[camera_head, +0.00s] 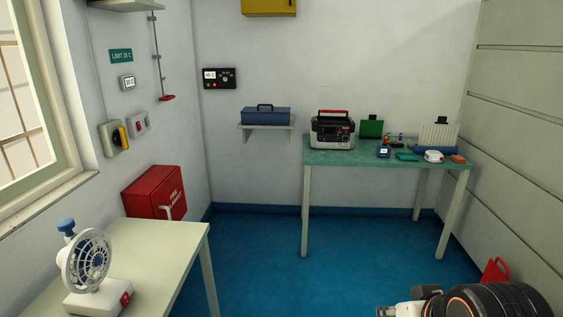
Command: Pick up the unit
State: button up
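A grey and black boxy unit (333,131) with a red top handle stands upright at the left end of the green-topped table (335,157). A small blue device (383,151) with a light screen stands to its right on the same table. I cannot tell for sure which of them the task calls the unit. Part of my dark arm with an orange ring shows at the bottom right, well in front of and below the table. My gripper's fingers cannot be made out in the frame.
The table also holds a green board (371,129), a white round item (434,156) and a rack of pale plates (438,136). A fan (86,260) stands on a pale table (172,236) at front left. Blue floor (262,262) between the tables is clear.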

aim_at(325, 135)
jog(key=i+u, duration=0.2)
jog(key=i, duration=1.7)
jog(key=i+z, duration=0.2)
jog(key=i, duration=0.35)
jog(key=i+j+z, duration=0.25)
jog(key=i, duration=0.35)
jog(key=i+j+z, duration=0.2)
jog(key=i, duration=0.35)
jog(key=i+j+z, duration=0.25)
jog(key=i+j, duration=0.15)
jog(key=i, duration=0.1)
